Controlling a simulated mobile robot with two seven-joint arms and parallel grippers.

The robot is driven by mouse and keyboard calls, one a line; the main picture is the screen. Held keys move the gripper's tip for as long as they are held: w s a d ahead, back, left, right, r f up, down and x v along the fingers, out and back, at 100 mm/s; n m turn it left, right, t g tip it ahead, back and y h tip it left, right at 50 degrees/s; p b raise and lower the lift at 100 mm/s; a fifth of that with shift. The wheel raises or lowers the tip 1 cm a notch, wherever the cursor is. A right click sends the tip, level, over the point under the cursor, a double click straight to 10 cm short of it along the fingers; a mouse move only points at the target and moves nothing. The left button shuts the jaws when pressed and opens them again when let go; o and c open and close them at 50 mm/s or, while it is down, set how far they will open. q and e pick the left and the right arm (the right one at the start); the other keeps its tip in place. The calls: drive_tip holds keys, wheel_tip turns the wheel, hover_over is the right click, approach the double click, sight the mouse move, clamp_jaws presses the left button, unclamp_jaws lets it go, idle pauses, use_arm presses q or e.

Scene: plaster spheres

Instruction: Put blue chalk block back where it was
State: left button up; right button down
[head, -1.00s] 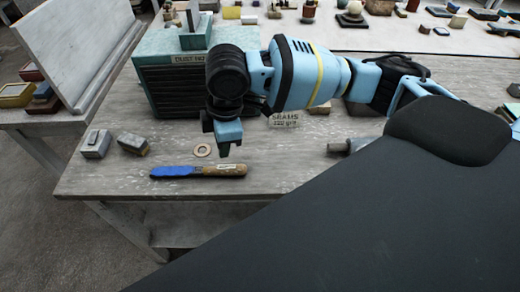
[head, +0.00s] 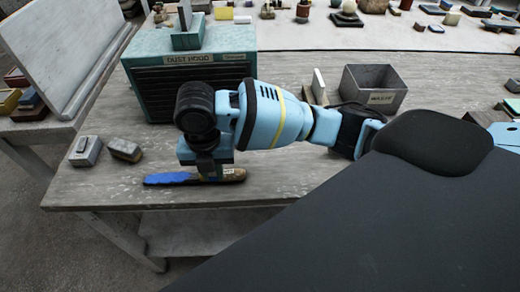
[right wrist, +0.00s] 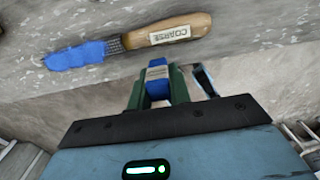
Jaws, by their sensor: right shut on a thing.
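My right gripper (head: 207,172) is low over the table, in front of the dust hood, and covers part of the rasp in the head view. In the right wrist view its green fingers (right wrist: 158,90) are shut on the blue chalk block (right wrist: 157,88), which has a pale label on it. In the head view the block is hidden by the gripper. The rasp (right wrist: 130,43), with a wooden handle labelled COARSE and a blue-covered end, lies on the table beyond the fingers; its blue end also shows in the head view (head: 165,178). My left gripper is not in view.
The dust hood (head: 190,90) stands behind my right gripper. Two small grey blocks (head: 85,151) (head: 125,150) lie left of the rasp. An open waste box (head: 372,92) stands to the right behind my arm. The table's front edge is close to the rasp.

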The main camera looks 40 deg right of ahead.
approach(261, 156)
drive_tip(key=shift+s+a+f+p, duration=0.2)
drive_tip(key=shift+a+f+p, duration=0.1)
drive_tip(key=shift+a+f, duration=0.95)
drive_tip(key=shift+w+d+f, duration=0.1)
drive_tip(key=shift+w+d, duration=0.1)
drive_tip(key=shift+d, duration=0.65)
drive_tip(key=shift+w+d, duration=0.1)
drive_tip(key=shift+d, duration=0.4)
wheel_tip(261, 156, down, 3)
drive_tip(key=shift+a+r, duration=0.1)
drive_tip(key=shift+r, duration=0.05)
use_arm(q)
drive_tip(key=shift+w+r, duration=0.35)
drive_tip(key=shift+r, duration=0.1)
use_arm(e)
drive_tip(key=shift+f, duration=0.4)
drive_tip(key=shift+f, duration=0.2)
drive_tip(key=c, duration=1.3)
unclamp_jaws()
